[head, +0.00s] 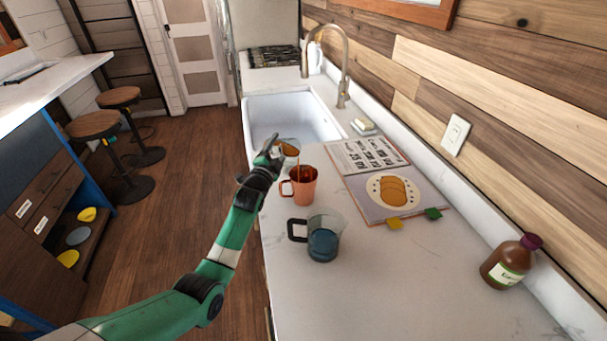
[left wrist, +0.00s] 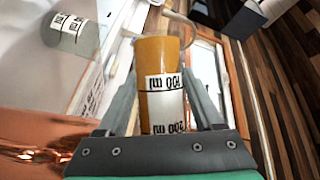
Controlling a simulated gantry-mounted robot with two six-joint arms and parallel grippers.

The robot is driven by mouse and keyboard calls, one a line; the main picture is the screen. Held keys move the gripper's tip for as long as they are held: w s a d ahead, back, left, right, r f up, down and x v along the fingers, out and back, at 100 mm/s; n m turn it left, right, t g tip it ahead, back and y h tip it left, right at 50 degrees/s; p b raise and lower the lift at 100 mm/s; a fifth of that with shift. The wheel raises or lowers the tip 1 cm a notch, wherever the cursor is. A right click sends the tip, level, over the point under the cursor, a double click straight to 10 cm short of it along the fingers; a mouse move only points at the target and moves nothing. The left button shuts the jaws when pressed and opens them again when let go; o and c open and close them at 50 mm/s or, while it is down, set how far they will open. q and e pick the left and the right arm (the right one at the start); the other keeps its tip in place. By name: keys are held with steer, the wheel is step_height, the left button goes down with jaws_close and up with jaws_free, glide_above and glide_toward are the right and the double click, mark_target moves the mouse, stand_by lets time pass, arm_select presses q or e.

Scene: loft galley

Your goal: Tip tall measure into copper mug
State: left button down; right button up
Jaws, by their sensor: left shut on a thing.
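The tall measure (head: 288,147) is tilted beside and above the copper mug (head: 300,187), with amber liquid in it. A thin amber stream runs from it down toward the mug. My left gripper (head: 275,152) is shut on the measure. In the left wrist view the measure (left wrist: 161,85) sits between my two fingers (left wrist: 160,100), showing amber liquid and printed ml marks. The copper mug (left wrist: 30,122) fills the lower left there, with amber drops near it. The mug stands upright on the counter; its inside is mostly hidden. My right gripper is out of view.
A clear jug (head: 322,240) with blue liquid and black handle stands nearer than the mug. An open book (head: 415,188) lies to the right, and a brown bottle (head: 508,263) stands at far right. The sink (head: 290,112) is behind. The front counter (head: 400,290) is clear.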

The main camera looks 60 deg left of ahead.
mark_target(281, 148)
arm_select(q)
steer(key=shift+r+m, duration=0.25)
steer(key=shift+m, duration=0.05)
steer(key=shift+w+d+f+m+t+b, duration=0.15)
steer(key=shift+w+d+m+t+b, duration=0.1)
steer(key=shift+d+m+t+b, duration=0.45)
stand_by(1.5)
steer(key=shift+w+d+r+m+t+y+p, duration=0.2)
steer(key=shift+r+m+p, duration=0.25)
steer(key=shift+m, duration=0.5)
steer(key=shift+s+d+r+m+t+y+p, duration=0.1)
steer(key=shift+r+m+t+y+p, duration=0.15)
steer(key=shift+r+m, duration=0.5)
stand_by(1.3)
